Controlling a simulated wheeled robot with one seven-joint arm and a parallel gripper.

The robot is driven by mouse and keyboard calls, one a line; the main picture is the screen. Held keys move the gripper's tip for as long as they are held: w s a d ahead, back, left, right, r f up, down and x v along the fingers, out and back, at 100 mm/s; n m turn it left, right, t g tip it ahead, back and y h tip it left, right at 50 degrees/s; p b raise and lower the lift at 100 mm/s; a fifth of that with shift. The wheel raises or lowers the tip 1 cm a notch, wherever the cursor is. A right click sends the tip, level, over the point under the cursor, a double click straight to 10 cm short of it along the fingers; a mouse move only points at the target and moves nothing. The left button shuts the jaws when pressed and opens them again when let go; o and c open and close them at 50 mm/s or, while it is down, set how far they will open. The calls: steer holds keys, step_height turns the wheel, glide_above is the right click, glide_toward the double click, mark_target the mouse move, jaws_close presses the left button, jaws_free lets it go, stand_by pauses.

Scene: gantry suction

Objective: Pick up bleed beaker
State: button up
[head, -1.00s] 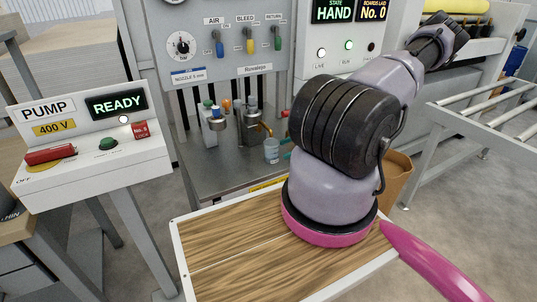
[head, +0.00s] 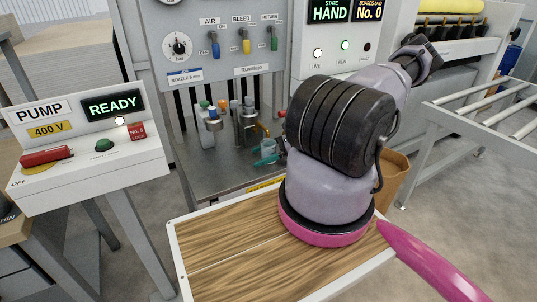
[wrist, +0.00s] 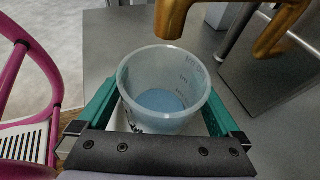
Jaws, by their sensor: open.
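The bleed beaker (wrist: 164,88) is a translucent cup with graduation marks and some bluish liquid, seen from above in the wrist view. It stands upright on the grey metal bench below a brass spout (wrist: 172,18). My gripper (wrist: 160,100) is open, with one teal finger on each side of the beaker. I cannot tell whether either finger touches it. In the head view the beaker (head: 268,147) is small and partly hidden behind a teal finger of my gripper (head: 267,158). My arm hides the bench to its right.
A second brass fitting (wrist: 282,28) hangs close at the right of the beaker. Metal valve bodies (head: 246,122) stand at the left on the bench. The panel with AIR, BLEED and RETURN levers (head: 220,45) rises behind. A wooden-topped table (head: 225,250) is in front.

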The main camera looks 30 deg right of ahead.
jaws_close()
steer(key=shift+r, duration=0.15)
